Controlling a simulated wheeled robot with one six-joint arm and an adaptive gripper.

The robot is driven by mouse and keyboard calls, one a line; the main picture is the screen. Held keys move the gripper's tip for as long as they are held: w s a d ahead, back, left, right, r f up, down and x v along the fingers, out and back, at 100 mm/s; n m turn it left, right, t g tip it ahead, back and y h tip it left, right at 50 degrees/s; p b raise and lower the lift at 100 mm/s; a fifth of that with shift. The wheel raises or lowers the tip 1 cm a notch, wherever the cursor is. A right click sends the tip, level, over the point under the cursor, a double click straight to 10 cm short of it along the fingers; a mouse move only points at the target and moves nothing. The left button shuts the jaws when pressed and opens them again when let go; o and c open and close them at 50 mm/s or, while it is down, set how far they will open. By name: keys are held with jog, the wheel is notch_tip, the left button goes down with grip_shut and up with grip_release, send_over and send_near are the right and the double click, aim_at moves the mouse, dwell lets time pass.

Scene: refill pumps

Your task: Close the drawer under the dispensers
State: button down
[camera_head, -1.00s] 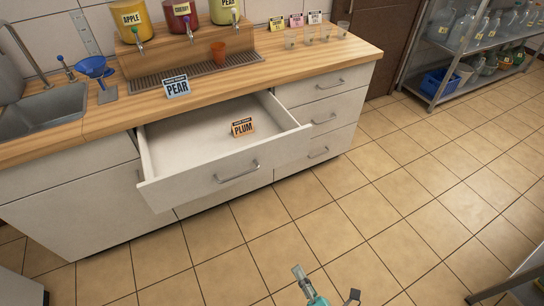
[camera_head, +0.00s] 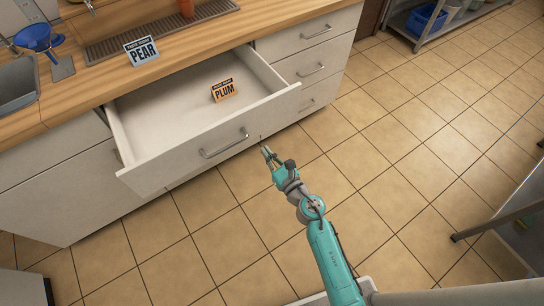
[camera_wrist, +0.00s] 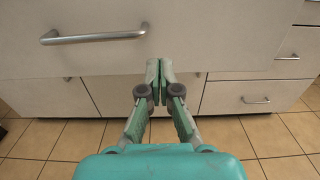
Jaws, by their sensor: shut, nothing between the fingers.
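The drawer (camera_head: 180,152) under the counter is pulled well out, and its inside shows from above. An orange card reading PLUM (camera_head: 223,91) stands inside it. The drawer's bar handle (camera_head: 224,144) is on its front; in the wrist view the handle (camera_wrist: 94,36) is at the upper left. My gripper (camera_head: 267,151) is in front of the drawer front, near the handle's right end. In the wrist view the fingers (camera_wrist: 159,66) are together and empty, pointing at the lower part of the drawer front. I cannot tell whether they touch it.
A PEAR card (camera_head: 141,51) stands on the wooden counter above. A blue funnel (camera_head: 35,38) is near the sink. Closed drawers (camera_head: 310,66) are to the right. The tiled floor (camera_head: 410,150) is clear between the counter and the shelf at right.

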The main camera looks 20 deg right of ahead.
aim_at(248, 129)
jog(key=x, duration=0.9)
jog(key=shift+w, duration=0.1)
